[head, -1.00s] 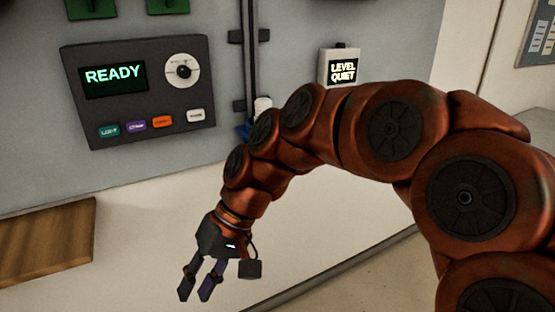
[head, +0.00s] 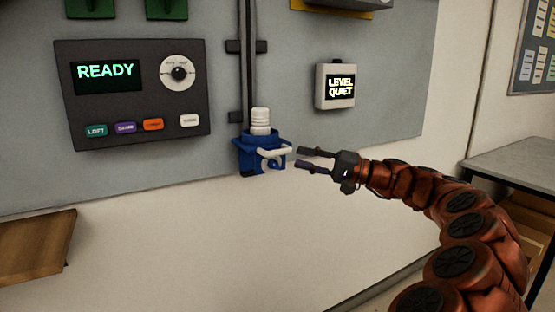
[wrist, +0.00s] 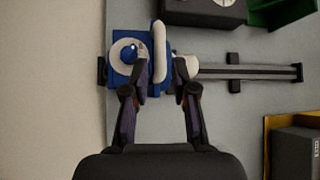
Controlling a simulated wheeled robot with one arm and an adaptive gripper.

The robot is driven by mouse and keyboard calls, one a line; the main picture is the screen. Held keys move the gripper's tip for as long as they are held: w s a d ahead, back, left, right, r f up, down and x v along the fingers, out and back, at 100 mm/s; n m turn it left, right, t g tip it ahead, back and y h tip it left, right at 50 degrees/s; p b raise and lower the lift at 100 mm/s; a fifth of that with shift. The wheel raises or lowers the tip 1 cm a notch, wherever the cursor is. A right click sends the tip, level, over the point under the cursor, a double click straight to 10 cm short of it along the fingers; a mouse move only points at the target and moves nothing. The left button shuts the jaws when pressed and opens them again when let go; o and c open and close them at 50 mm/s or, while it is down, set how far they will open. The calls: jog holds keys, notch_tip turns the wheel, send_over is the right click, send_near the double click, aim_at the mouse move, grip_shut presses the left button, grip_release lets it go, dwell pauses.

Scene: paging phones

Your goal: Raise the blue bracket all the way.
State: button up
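The blue bracket (head: 250,153) sits at the low end of a dark vertical rail (head: 248,60) on the grey wall panel. It carries a white ribbed cylinder (head: 261,122) and a white bar handle (head: 276,154) facing right. My gripper (head: 299,157) is open and empty just right of the handle, its fingers pointing at it. In the wrist view the blue bracket (wrist: 122,72) is at upper left, and the handle (wrist: 160,48) shows between the spread fingers of my gripper (wrist: 162,68). Contact with the handle cannot be told.
A dark console reading READY (head: 130,95) is left of the rail. A wooden shelf (head: 38,243) juts out at lower left, and a grey table (head: 515,162) stands at right. The wall below the bracket is bare.

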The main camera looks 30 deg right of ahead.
aim_at(282, 154)
jog(key=x, duration=0.7)
jog(key=shift+w+a, duration=0.1)
jog(key=shift+a, duration=0.15)
grip_shut()
dwell(0.3)
